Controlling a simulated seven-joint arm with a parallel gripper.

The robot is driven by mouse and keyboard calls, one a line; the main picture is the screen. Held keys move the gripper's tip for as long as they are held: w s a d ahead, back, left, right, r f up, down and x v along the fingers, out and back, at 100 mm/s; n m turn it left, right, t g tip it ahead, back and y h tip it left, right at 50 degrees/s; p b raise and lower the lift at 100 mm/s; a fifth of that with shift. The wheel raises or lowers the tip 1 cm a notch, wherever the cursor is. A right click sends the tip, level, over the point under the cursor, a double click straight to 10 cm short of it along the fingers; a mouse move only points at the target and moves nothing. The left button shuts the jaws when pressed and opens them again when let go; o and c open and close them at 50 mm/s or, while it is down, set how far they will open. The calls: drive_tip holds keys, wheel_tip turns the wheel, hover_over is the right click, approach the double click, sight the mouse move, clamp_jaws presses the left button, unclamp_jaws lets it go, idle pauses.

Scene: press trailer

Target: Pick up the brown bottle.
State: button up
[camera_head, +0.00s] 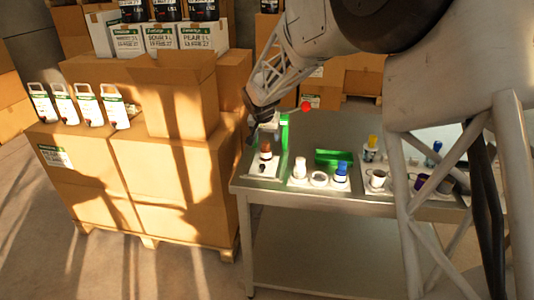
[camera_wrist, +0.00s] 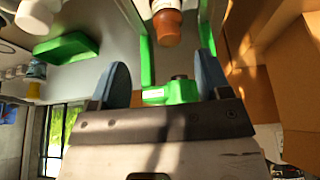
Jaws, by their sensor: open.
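The brown bottle (camera_head: 266,152) stands upright at the left end of the metal table, on a pale sheet or tray. In the wrist view the brown bottle (camera_wrist: 168,25) shows at the top centre, with a white label, beyond my fingertips. My gripper (camera_wrist: 160,85) is open, with a blue-grey finger on each side and nothing between them that it holds. In the head view my gripper (camera_head: 262,120) hangs just above the bottle, apart from it. A green part (camera_wrist: 170,92) shows between the fingers in the wrist view.
A green box (camera_head: 333,158), a blue-capped bottle (camera_head: 341,172) and a white ring-shaped thing (camera_head: 319,178) stand right of the bottle. A mug (camera_head: 377,179) is further right. Stacked cardboard boxes (camera_head: 160,180) stand close to the table's left edge (camera_head: 240,185).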

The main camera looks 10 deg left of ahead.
sight(266, 144)
drive_tip(key=shift+w+a+f, duration=0.25)
drive_tip(key=shift+a+f, duration=0.1)
drive_tip(key=shift+a, duration=0.2)
drive_tip(key=shift+x, duration=1.3)
drive_tip(key=shift+w+x, duration=0.1)
drive_tip(key=shift+x, duration=1.2)
drive_tip(key=shift+w+x, duration=0.15)
drive_tip(key=shift+x, duration=1.15)
drive_tip(key=shift+r, duration=0.1)
